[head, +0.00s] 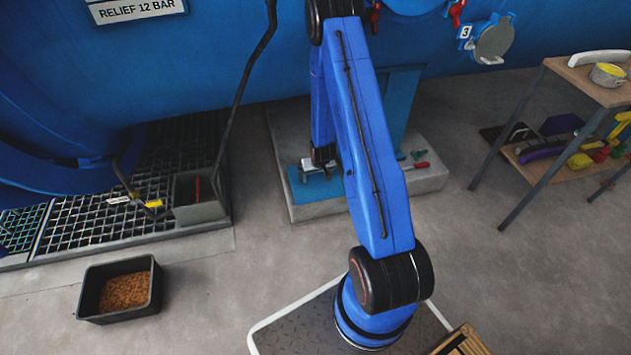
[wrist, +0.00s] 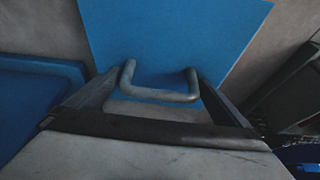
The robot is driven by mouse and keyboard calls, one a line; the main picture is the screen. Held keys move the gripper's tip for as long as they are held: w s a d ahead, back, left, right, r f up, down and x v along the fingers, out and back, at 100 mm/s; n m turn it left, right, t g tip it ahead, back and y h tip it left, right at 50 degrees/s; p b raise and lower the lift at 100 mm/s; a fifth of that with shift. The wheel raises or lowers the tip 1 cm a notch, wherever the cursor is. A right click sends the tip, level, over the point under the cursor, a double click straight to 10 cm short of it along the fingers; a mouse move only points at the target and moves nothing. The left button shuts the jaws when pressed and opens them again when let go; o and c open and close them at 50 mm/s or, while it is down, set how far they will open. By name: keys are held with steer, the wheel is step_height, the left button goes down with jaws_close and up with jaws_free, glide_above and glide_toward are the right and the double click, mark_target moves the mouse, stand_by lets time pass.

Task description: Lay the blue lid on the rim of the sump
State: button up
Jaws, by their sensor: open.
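The blue lid (head: 313,190) lies flat on the concrete plinth, partly hidden by my arm. In the wrist view the lid (wrist: 180,35) is a flat blue sheet with a grey U-shaped handle (wrist: 165,96). My gripper (head: 322,165) is over the lid. In the wrist view my gripper (wrist: 160,88) is open, with one finger at each side of the handle; I cannot tell whether either touches it. The sump (head: 202,213) is a grey open box at the right end of the floor grating, left of the plinth, with a dark inside and a red strip.
A black tray of brown granules (head: 125,291) stands on the floor at front left. The concrete plinth (head: 425,181) also carries small red- and green-handled items. A hose hangs near the sump. A wooden-topped trolley (head: 590,82) stands at right. Floor between sump and plinth is clear.

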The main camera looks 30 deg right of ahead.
steer(key=c, duration=1.7)
steer(key=shift+o, duration=0.2)
steer(key=shift+r, duration=0.1)
